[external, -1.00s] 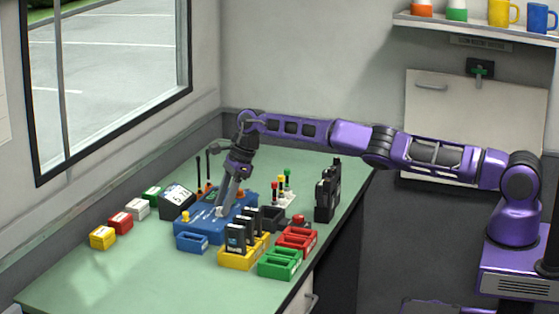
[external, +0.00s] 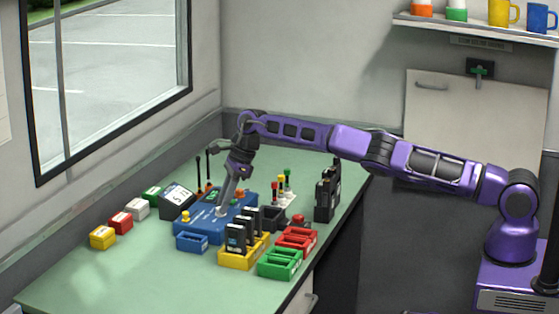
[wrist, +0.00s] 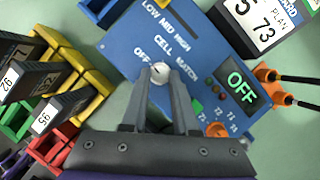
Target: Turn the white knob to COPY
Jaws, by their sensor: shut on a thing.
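The blue panel (wrist: 130,45) lies on the bench with printed labels LOW, MID, HIGH in one row and OFF, CELL, MATCH around the knob. I cannot read a COPY label. The white knob (wrist: 159,70) stands on it, between my fingertips. My gripper (wrist: 159,84) is shut on the knob, one finger on each side. The small display (wrist: 236,82) on the panel reads OFF. In the external view my gripper (external: 220,208) reaches down to the blue panel (external: 190,227), and the fingers mostly hide the knob there. The knob's pointer direction is unclear.
The bench's front-left (external: 85,285) is clear.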

